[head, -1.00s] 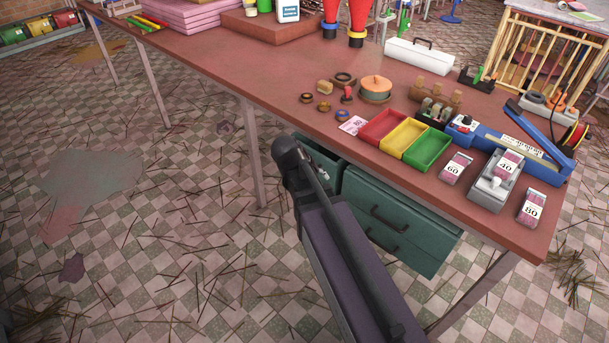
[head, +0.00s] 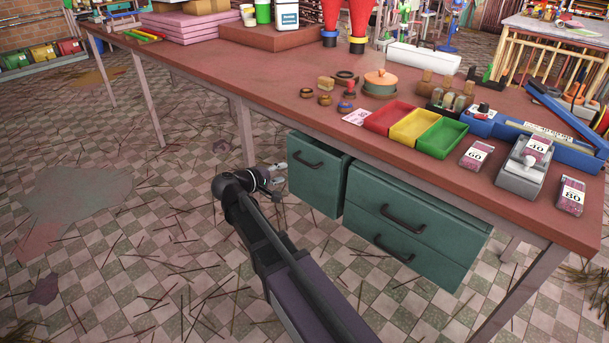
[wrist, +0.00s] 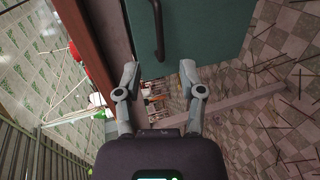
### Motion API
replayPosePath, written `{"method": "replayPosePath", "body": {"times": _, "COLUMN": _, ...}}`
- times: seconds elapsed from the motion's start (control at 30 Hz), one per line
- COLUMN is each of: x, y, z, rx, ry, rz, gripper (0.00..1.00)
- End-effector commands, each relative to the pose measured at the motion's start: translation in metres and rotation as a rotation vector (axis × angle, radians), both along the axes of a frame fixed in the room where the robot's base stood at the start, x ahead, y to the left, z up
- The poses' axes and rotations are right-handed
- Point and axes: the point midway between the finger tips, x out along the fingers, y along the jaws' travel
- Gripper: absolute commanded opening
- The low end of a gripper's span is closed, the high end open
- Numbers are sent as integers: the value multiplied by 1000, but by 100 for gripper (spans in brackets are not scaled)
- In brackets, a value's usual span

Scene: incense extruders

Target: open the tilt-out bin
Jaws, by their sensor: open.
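The tilt-out bin appears to be the dark green box (head: 312,190) under the table's front edge, with a dark bar handle (head: 308,161) on its face. I see no open gap at its top. My gripper (head: 279,182) is just left of the bin's face in the head view, apart from the handle and partly behind my arm. In the wrist view, the green face (wrist: 205,30) fills the top, with the handle (wrist: 157,30) ahead of my gripper (wrist: 159,68). The fingers are spread and empty, with the handle beyond the gap between them.
A green two-drawer cabinet (head: 420,228) hangs right of the bin. The table (head: 215,60) above carries red, yellow and green trays (head: 443,140), weights and jars. Table legs (head: 244,132) stand near the bin.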

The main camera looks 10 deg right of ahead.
Motion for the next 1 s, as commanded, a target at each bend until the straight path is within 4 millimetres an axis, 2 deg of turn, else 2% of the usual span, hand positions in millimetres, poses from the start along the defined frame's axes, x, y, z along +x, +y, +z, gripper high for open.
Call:
{"method": "replayPosePath", "body": {"times": 0.03, "x": 4, "y": 7, "z": -9, "rx": -21, "ry": -9, "rz": 13, "gripper": 51}}
{"method": "replayPosePath", "body": {"times": 0.33, "x": 10, "y": 20, "z": -7, "rx": -79, "ry": -34, "rz": 39, "gripper": 51}}
{"method": "replayPosePath", "body": {"times": 0.77, "x": 11, "y": 18, "z": -7, "rx": -78, "ry": -33, "rz": 39, "gripper": 51}}
{"method": "replayPosePath", "body": {"times": 1.0, "x": 20, "y": 8, "z": -11, "rx": -78, "ry": -33, "rz": 40, "gripper": 51}}
